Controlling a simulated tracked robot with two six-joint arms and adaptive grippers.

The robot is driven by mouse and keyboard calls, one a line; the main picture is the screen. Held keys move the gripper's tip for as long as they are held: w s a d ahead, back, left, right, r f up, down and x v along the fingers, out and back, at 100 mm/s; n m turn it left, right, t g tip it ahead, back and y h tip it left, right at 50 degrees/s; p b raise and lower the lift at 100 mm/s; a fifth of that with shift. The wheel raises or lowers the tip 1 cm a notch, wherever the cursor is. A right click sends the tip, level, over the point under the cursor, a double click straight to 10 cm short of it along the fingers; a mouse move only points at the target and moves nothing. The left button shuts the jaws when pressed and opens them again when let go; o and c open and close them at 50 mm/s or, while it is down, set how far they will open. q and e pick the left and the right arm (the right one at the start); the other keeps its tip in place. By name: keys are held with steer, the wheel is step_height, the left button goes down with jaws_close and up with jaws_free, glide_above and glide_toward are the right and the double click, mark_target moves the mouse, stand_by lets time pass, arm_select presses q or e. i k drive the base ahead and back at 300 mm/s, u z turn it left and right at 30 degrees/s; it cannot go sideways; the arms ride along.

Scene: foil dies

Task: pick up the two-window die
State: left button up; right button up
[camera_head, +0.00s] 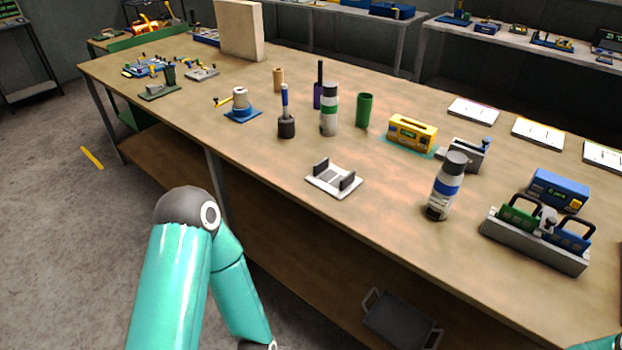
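A grey rack (530,247) stands at the right of the wooden table. In it sit a green block (518,216) and a blue block (568,238), each with a dark loop handle; they may be dies. I cannot make out windows on either, so I cannot tell which is the two-window die. A white plate with two dark uprights (335,180) lies near the table's front edge, empty between the uprights. My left arm shows at lower left, in front of the table, but its gripper is below the frame. Only a sliver of my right arm shows at the lower right corner.
A dark-capped bottle (443,190) stands left of the rack, and a blue device (558,190) behind it. A yellow device (411,133), a green cup (364,110) and a green-banded bottle (329,110) stand farther back. The table's front middle is mostly clear.

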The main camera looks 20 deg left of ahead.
mark_target(337, 181)
steer(key=z, duration=1.7)
steer(key=i, duration=0.1)
steer(key=u, duration=3.25)
steer(key=i, duration=0.35)
steer(key=z, duration=0.5)
